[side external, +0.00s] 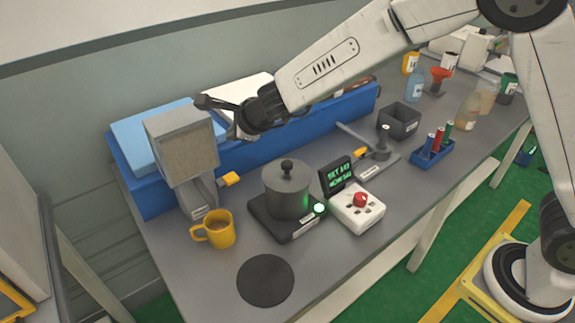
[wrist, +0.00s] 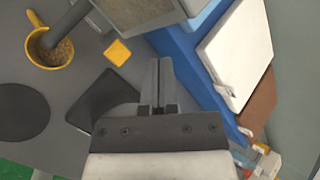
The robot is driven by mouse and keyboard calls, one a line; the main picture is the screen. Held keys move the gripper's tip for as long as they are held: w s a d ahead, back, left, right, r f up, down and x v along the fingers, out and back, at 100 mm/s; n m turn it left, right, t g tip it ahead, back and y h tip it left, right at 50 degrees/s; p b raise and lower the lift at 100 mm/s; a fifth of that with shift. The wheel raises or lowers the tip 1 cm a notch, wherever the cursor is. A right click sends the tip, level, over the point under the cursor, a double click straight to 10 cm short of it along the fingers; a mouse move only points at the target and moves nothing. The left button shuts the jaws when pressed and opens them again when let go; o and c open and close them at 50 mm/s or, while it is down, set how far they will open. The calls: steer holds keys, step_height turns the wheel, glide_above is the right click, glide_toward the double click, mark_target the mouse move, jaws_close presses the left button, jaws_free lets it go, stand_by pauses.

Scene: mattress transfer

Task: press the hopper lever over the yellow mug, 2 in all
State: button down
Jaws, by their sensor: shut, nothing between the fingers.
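The yellow mug (side external: 222,236) stands upright on the grey bench, brown grainy stuff inside. In the wrist view the mug (wrist: 35,48) is at upper left with a grey spout over it. The hopper (side external: 183,148) is a grey box above and behind the mug. Its yellow lever tab (side external: 229,179) sticks out to the right; the tab (wrist: 118,52) is also left of my fingertips in the wrist view. My gripper (side external: 236,133) is shut and empty, above and apart from the lever. In the wrist view its fingertips (wrist: 156,65) are together.
A lidded pot (side external: 287,192) stands on a dark base right of the mug. A white box with a red knob (side external: 359,200) and a small display (side external: 335,176) are beside it. A blue raised block (side external: 300,126) runs behind. A dark round mat (side external: 265,281) lies in front.

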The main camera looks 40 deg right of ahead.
mark_target(234, 178)
steer(key=shift+w+a+f+m, duration=0.15)
steer(key=shift+w+a+m, duration=0.15)
steer(key=shift+a+m, duration=0.45)
steer(key=shift+d+f, duration=0.1)
steer(key=shift+f, duration=0.3)
steer(key=shift+f, duration=4)
